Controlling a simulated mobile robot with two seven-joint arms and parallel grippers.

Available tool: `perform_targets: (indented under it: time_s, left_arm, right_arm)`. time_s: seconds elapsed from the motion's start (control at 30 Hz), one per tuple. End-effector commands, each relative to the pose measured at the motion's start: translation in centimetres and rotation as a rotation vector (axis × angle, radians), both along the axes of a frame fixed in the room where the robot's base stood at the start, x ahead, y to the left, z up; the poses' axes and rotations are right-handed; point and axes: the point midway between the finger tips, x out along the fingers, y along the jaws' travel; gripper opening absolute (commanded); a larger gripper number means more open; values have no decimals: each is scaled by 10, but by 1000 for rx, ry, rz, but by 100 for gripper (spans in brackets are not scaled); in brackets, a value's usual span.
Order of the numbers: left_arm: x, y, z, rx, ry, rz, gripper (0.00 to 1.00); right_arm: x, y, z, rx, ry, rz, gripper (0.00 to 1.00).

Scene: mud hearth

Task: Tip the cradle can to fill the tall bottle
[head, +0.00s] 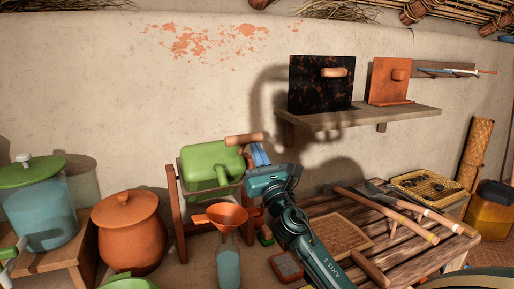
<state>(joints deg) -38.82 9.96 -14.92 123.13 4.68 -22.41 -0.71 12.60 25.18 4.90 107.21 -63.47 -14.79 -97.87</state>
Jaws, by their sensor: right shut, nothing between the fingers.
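The green cradle can (204,160) sits in a reddish-brown wooden cradle (175,205), with a wooden handle (244,139) at its upper right. Below it, an orange funnel (224,214) sits over the tall bottle (229,268), which looks blue-green in its lower part; the picture's bottom edge cuts the bottle off. No stream shows between can and funnel. My right gripper (258,154) is shut and empty, its blue fingers beside the can's right side, just below the handle; I cannot tell whether they touch it. My left gripper is not in view.
A lidded blue-green jar (42,210) and an orange clay pot (130,232) stand at left. A slatted table (400,258) at right holds long-handled tools, a woven tray (340,234) and a yellow basket (428,187). A wall shelf (360,117) is above.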

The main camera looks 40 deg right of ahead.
Motion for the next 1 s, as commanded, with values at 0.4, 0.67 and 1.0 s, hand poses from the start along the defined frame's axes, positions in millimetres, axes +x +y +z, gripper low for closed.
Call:
perform_targets:
  time_s: [0.4, 0.67, 1.0]
  left_arm:
    - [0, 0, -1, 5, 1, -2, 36]
    - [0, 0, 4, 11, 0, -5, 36]
    - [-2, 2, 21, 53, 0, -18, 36]
  right_arm:
    - [6, -1, 3, 1, 1, 1, 0]
    - [9, -2, 10, 0, -1, 1, 0]
    - [27, -6, 42, -1, -3, 1, 0]
